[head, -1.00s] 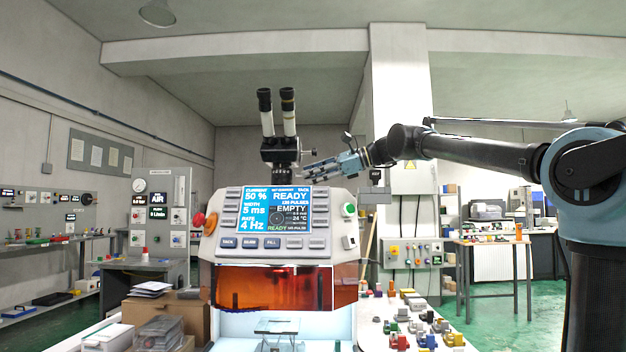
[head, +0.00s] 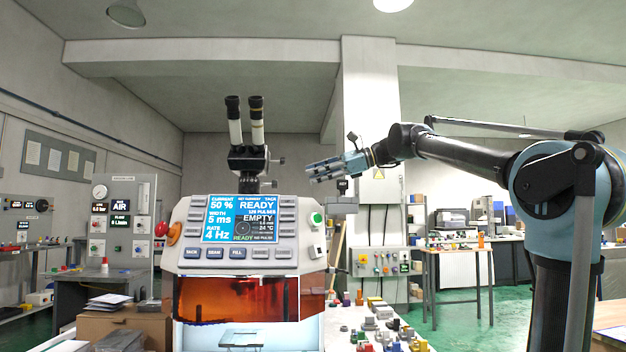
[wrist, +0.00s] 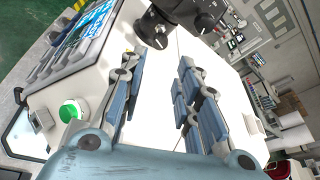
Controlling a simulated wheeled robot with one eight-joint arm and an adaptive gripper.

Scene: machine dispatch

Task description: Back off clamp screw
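A black stereo microscope (head: 247,158) with two light eyepieces stands on top of the machine. Small black side knobs (head: 277,160) stick out to its right. In the wrist view the microscope body (wrist: 163,20) and a black round knob (wrist: 206,21) show beyond the fingertips. I cannot tell which of these, if any, is the clamp screw. My gripper (head: 312,171) is to the right of the microscope, above the machine's right side, with a visible gap. In the wrist view my gripper (wrist: 160,64) has its blue fingers spread apart, with only the pale machine top between them.
The laser machine (head: 250,264) has a lit screen (head: 241,219), a green button (head: 316,218) and an orange window. Small coloured parts (head: 390,335) cover the bench on the right. A grey pillar (head: 370,90) stands behind my gripper.

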